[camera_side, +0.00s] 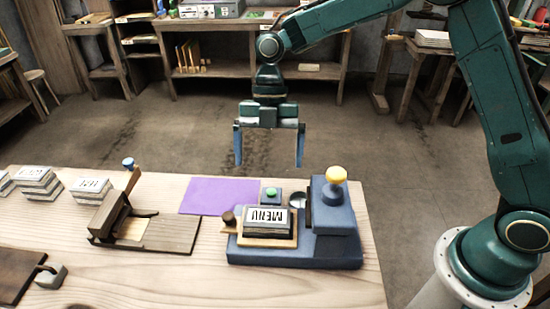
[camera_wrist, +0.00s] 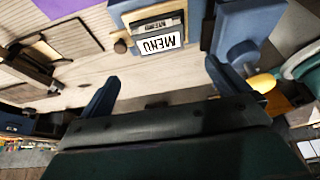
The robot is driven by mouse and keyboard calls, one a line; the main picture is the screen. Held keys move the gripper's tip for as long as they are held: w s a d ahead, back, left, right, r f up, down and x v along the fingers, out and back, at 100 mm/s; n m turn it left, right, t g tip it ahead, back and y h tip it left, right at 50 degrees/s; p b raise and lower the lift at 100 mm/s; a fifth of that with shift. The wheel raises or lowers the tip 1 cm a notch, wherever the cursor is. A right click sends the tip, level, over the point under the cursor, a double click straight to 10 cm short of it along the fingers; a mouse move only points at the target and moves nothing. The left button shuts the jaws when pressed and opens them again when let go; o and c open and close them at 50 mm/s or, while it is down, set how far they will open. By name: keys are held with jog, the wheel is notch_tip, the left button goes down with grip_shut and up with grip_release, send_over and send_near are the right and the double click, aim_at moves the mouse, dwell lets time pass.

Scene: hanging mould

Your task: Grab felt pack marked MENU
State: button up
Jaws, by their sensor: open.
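The felt pack marked MENU (camera_side: 268,221) is a layered grey block with a white label. It sits on the wooden plate (camera_side: 231,228) of a blue press (camera_side: 338,249) at the table's front right. In the wrist view the MENU pack (camera_wrist: 161,42) shows at the top centre, its label upside down. My gripper (camera_side: 269,163) is open and empty, fingers pointing down, above and behind the pack with a clear gap. In the wrist view the two fingers of my gripper (camera_wrist: 160,78) stand wide apart below the pack.
The press's yellow knob (camera_side: 336,174) stands high just right of the pack. A dark knob (camera_side: 229,218) and a green button (camera_side: 271,192) are close by. A purple sheet (camera_side: 219,196), a wooden jig (camera_side: 145,231) and stacked packs (camera_side: 92,190) lie to the left.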

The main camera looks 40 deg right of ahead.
send_over(267, 215)
jog(key=w+d, duration=0.1)
jog(key=d, duration=0.1)
jog(key=shift+w+a+f, duration=0.1)
jog(key=shift+f, duration=1.85)
jog(key=shift+w+a+f, duration=0.1)
jog(key=shift+f, duration=1.85)
jog(key=shift+x, duration=2.55)
jog(key=shift+w, duration=0.1)
jog(key=c, duration=0.8)
